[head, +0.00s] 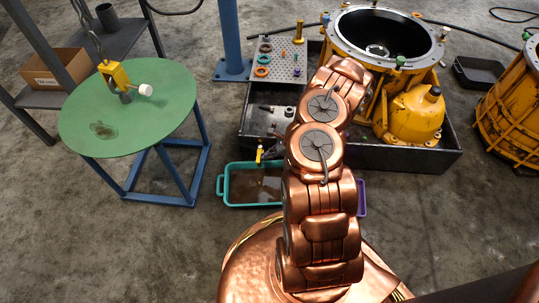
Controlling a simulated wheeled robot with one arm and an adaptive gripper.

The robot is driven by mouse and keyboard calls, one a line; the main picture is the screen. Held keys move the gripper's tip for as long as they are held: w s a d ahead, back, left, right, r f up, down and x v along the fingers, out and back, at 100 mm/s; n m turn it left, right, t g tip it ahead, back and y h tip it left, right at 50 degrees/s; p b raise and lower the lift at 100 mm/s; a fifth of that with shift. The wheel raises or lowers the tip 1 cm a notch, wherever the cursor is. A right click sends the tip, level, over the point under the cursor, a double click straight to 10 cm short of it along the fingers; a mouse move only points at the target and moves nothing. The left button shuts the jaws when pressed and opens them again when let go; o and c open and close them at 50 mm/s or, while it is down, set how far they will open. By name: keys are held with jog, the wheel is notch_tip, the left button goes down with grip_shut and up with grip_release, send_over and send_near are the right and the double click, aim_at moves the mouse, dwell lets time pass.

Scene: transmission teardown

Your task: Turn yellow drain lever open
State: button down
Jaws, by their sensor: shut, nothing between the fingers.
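A small yellow lever (259,154) shows upright at the front left edge of the black drip tray, just above a teal tub (226,184). It looks like the drain lever; it is too small to tell how far it is turned. My copper arm rises through the middle of the head view, to the right of the lever. The end of the arm is hidden behind its own links, so my gripper does not show. I cannot see whether anything touches the lever.
A yellow transmission housing (345,52) stands in the black tray (400,160). A perforated plate (286,72) holds coloured rings. A green round table (165,120) is at left, a blue post (230,40) behind. Bare floor lies between table and tub.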

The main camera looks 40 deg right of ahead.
jog(key=shift+a+m+t, duration=0.3)
jog(key=shift+a+m, duration=0.1)
jog(key=shift+w+h, duration=0.1)
jog(key=shift+h, duration=0.2)
jog(key=shift+a, duration=0.35)
jog(key=shift+r, duration=0.1)
jog(key=s+d+r+p, duration=0.6)
jog(key=s+d+r, duration=0.1)
jog(key=d, duration=0.2)
jog(key=shift+s+d, duration=0.15)
jog(key=shift+s, duration=0.25)
